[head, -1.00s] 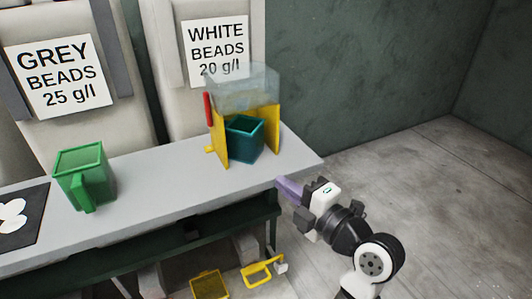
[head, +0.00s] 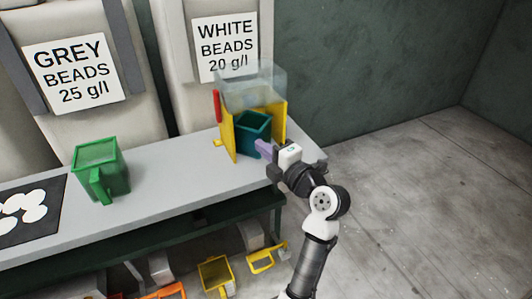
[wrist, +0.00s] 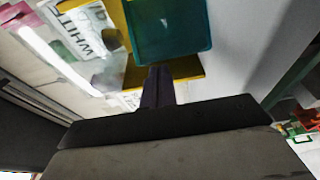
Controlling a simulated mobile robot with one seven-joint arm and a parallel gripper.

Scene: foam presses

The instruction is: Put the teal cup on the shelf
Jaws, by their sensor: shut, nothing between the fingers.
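The teal cup (head: 252,131) stands on the grey bench inside a yellow-sided stand, below a clear hopper. It also shows at the top of the wrist view (wrist: 168,30). My gripper (head: 262,147) is shut and empty, its purple fingers pointing at the cup from the right front. In the wrist view the closed fingers (wrist: 157,85) end just below the cup; whether they touch it I cannot tell. Yellow lower-rack items show under the bench, but which shelf the task means is not clear.
A green jug (head: 101,172) stands left on the bench (head: 175,171), beside a black mat (head: 45,232) with white discs. The yellow stand (head: 228,137) and clear hopper (head: 252,86) enclose the cup closely. Yellow containers (head: 216,275) sit below. The floor at right is clear.

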